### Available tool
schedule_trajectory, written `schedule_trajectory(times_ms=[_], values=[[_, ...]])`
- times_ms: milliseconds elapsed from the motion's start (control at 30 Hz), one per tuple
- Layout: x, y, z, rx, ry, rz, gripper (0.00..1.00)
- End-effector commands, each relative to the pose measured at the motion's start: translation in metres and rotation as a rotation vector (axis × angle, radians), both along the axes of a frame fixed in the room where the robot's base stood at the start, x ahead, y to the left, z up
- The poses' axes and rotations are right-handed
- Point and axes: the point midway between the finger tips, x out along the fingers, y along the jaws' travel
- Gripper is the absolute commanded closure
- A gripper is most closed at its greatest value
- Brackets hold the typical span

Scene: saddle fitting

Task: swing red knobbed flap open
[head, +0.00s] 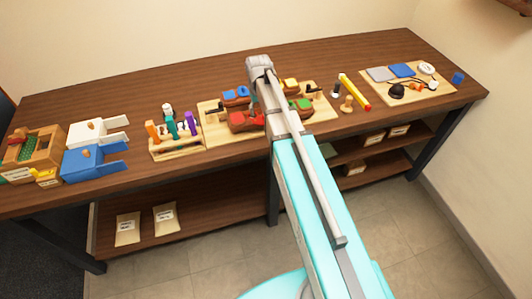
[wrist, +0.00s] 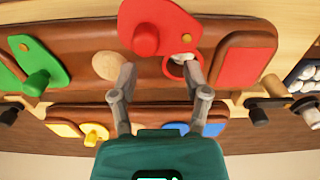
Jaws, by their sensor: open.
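The red flap (wrist: 165,22) is on a dark brown block in the wrist view, with a round red knob (wrist: 147,40) and a brass pin near its right side. Below its lower right edge, a red-rimmed opening (wrist: 182,66) shows with something pale inside. My gripper (wrist: 160,72) is open and empty, its two fingers spread below the knob in the picture. The knob lies sideways between the fingers' lines, and I see no clear contact. In the head view, red parts (head: 240,122) show on the board; my arm hides the fingers.
A green knobbed flap (wrist: 37,82) and a wooden disc (wrist: 110,66) are left of the red flap. A red panel (wrist: 243,52) is on the right. Yellow (wrist: 95,133) and blue (wrist: 175,128) parts sit lower. A wooden tool rack (head: 176,148) stands left of the board.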

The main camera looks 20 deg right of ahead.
Motion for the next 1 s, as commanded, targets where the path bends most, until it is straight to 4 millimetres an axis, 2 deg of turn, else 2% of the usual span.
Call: schedule_trajectory(times_ms=[1000], values=[[0.009,0.021,0.000,0.000,0.000,0.688,0.39]])
